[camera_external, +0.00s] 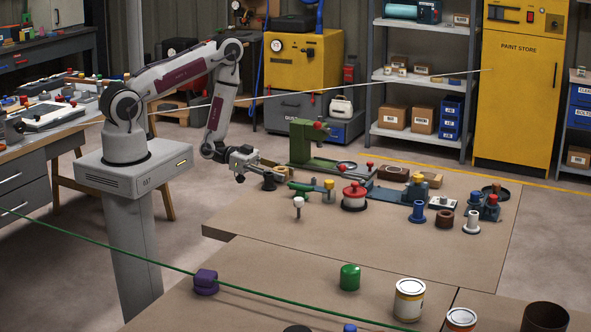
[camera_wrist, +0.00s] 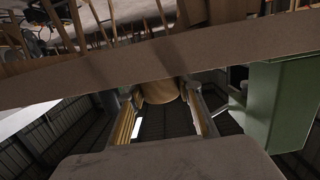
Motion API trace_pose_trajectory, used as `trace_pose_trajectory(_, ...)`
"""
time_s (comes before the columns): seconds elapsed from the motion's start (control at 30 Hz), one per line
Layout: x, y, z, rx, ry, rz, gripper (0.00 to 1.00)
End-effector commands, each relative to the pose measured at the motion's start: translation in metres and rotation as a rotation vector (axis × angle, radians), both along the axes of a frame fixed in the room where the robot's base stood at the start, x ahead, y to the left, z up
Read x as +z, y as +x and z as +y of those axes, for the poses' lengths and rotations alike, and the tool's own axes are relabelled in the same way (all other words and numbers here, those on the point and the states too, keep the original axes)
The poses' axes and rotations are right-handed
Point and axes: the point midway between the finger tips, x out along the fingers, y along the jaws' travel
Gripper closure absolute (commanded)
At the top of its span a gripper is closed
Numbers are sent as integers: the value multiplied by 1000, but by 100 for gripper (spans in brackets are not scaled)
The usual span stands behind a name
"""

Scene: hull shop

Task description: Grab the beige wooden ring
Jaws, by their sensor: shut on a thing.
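My gripper (camera_external: 262,171) reaches out level over the back left part of the near table in the external view. Whether the ring touches the table is hard to tell.
A green press (camera_external: 303,146) stands just behind and right of my gripper; it also shows in the wrist view (camera_wrist: 270,105). A green-handled tool (camera_external: 300,187), a white-topped peg (camera_external: 298,203) and a red-topped drum (camera_external: 354,197) are close by. The table (camera_external: 290,236) is clear in front.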

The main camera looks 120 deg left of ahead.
Motion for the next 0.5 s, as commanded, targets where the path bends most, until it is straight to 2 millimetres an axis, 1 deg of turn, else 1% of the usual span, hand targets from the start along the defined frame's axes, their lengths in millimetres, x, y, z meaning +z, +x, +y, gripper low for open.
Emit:
trace_pose_trajectory(0.27,16,0,1,0,2,-1,87)
trace_pose_trajectory(0.5,40,0,1,0,3,-2,87)
